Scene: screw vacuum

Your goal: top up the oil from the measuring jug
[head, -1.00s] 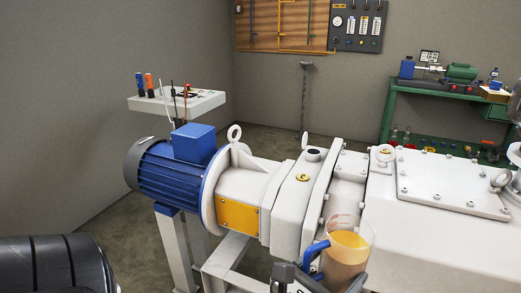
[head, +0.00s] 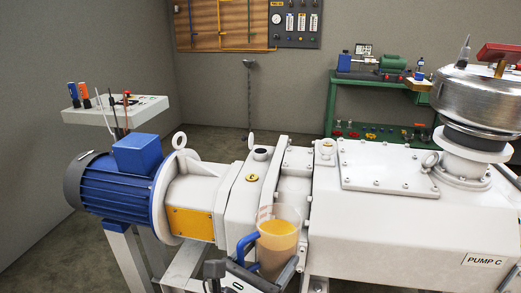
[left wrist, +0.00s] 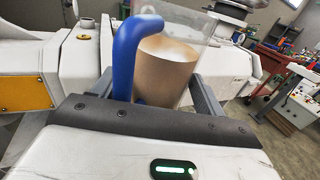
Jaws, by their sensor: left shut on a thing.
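The clear measuring jug (head: 277,240) has a blue handle and holds amber oil. It looks upright, in front of the pump's gear housing. My left gripper (head: 265,268) is shut on the jug, with a finger on either side. The left wrist view shows the jug (left wrist: 170,65) and its handle between the fingers. The white pump (head: 385,205) is labelled PUMP C. Its housing top has a dark round opening or cap (head: 261,153) and a yellow plug (head: 252,177), behind and above the jug. My right gripper is out of view.
A blue motor (head: 115,185) is joined to the pump's left end. A metal canister (head: 485,98) with a red handle rises at the right. A grey control stand (head: 115,112) is behind the motor. A green workbench (head: 345,95) stands at the back wall.

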